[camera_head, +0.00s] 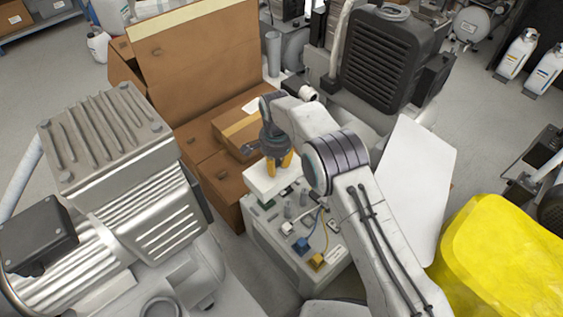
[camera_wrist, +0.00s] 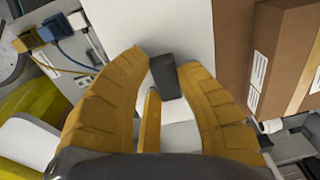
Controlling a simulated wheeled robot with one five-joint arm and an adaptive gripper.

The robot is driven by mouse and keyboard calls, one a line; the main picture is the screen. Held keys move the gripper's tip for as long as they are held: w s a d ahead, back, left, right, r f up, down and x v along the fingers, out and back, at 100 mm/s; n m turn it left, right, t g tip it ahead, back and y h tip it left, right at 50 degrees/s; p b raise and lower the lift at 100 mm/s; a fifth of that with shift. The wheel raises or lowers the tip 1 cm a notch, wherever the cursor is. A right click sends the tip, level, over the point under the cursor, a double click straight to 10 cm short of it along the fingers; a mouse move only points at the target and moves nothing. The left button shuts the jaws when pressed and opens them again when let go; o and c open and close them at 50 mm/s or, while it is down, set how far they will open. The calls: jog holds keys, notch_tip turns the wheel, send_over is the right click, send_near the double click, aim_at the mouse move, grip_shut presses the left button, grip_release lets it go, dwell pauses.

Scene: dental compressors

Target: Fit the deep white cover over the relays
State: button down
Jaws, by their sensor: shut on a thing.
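The white cover (camera_head: 262,183) is held above the far end of an open grey control box (camera_head: 262,248). In the wrist view, its white face (camera_wrist: 165,25) fills the upper middle, with a dark grey block-shaped grip (camera_wrist: 166,76) on it. My gripper (camera_head: 283,163) has yellow fingers shut on that grip; they also show in the wrist view (camera_wrist: 166,64). Small components sit in the box, among them a white one (camera_head: 288,228), a blue one (camera_head: 301,245) and a yellow one (camera_head: 317,261). The relays cannot be told apart clearly; the cover hides part of that end.
Cardboard boxes (camera_head: 200,180) stand close behind and left of the control box. A large grey compressor (camera_head: 150,200) is at left. A white panel (camera_head: 425,165) and a yellow object (camera_head: 500,255) lie to the right. A black-grilled unit (camera_head: 385,65) stands behind my arm.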

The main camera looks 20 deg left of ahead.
jog(key=shift+f+b, duration=1.85)
jog(key=shift+b, duration=0.3)
jog(key=shift+f, duration=0.7)
jog(key=shift+f, duration=0.1)
jog(key=shift+s+f+b, duration=0.1)
jog(key=shift+f+b, duration=1.4)
jog(key=shift+f, duration=1.2)
jog(key=c, duration=0.5)
grip_release()
jog(key=shift+r+p, duration=2.2)
jog(key=shift+r, duration=1.3)
